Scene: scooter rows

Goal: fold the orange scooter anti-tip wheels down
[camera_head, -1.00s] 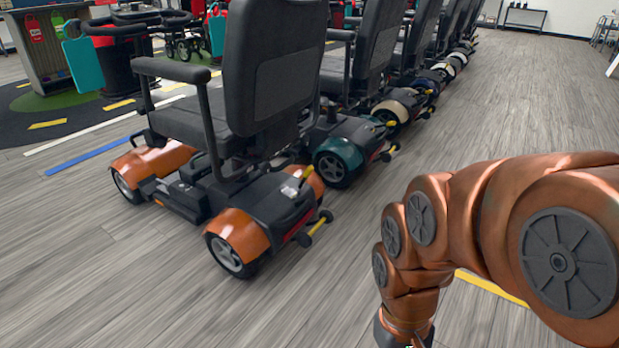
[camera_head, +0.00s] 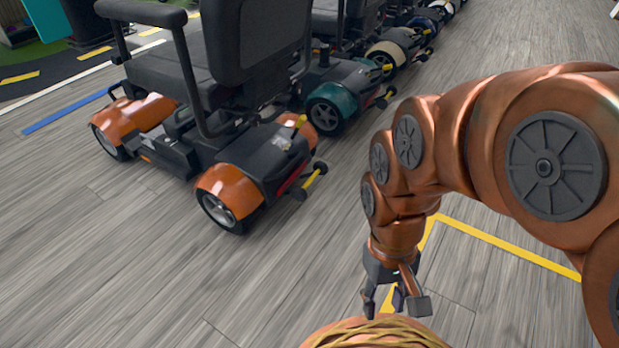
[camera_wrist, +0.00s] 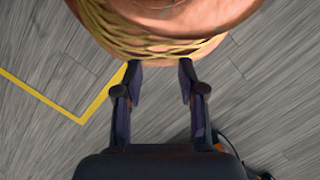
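The orange scooter (camera_head: 231,190) stands at the left of the head view, with its dark seat and orange fenders. Its anti-tip wheels (camera_head: 311,181) are small dark rollers with a yellow bar at the rear, held out behind the body just above the floor. My gripper (camera_head: 395,308) hangs at the lower middle of the head view, well apart from the scooter and to the right of it. In the wrist view my gripper (camera_wrist: 160,65) has its two fingers spread apart, with nothing between them.
Other scooters, the nearest a teal one (camera_head: 333,103), stand in a row behind the orange one. A yellow floor line (camera_head: 500,243) runs near my arm. The grey floor between my gripper and the orange scooter is clear.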

